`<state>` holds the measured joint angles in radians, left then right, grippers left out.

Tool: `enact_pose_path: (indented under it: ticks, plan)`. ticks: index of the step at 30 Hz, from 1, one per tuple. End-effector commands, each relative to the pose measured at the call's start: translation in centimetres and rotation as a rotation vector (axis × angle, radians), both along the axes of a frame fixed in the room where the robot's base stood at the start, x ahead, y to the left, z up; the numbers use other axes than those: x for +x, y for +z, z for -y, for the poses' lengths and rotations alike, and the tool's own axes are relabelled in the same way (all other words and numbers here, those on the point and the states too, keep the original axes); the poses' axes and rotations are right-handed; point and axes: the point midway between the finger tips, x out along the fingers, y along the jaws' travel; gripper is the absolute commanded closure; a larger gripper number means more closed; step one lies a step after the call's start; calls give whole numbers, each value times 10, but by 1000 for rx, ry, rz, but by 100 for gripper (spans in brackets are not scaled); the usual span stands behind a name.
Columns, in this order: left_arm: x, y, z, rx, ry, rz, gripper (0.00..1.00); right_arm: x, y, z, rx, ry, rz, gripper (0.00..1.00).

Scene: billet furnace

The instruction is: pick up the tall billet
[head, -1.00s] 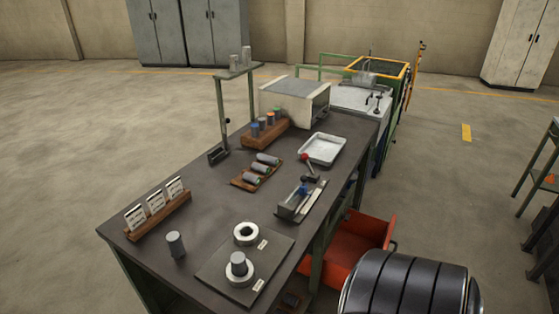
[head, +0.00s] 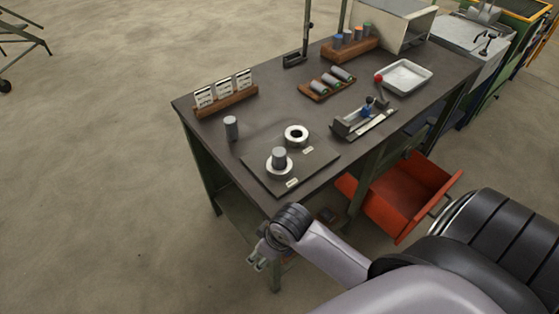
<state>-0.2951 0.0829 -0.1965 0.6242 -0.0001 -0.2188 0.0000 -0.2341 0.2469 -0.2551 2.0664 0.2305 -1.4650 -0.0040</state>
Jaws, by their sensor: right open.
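A grey cylindrical billet (head: 231,128) stands upright alone on the dark workbench (head: 215,150), near its left end. It looks like the tall one. A second grey billet (head: 279,157) stands in a white ring (head: 279,170) on a dark plate (head: 300,180); its lower part is hidden. My right gripper (head: 258,262) is open and empty, in front of the bench's near corner in the picture and well apart from both billets. My left gripper is out of view.
An empty white ring (head: 296,134) lies on the plate. A card rack (head: 225,104) stands behind the lone billet. A rack of lying billets (head: 327,88), a clamp fixture (head: 362,120) and a white tray (head: 404,76) are farther right. An open red drawer (head: 400,195) juts out below.

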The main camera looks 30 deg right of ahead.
Motion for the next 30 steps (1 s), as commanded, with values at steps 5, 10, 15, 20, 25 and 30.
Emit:
enact_pose_path:
  ticks: [5,10,15,20,25,30]
  plan:
    - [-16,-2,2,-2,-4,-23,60,20,53,-11,1,126,16,44]
    - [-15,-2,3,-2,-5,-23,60,43,72,-12,-17,216,-1,44]
    - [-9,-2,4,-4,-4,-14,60,75,93,-1,-56,295,-32,44]
    - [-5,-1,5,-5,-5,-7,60,114,131,31,-124,348,-87,44]
    - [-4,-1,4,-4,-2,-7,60,149,192,82,-188,341,-161,44]
    - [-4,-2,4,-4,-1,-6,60,164,253,127,-204,295,-216,44]
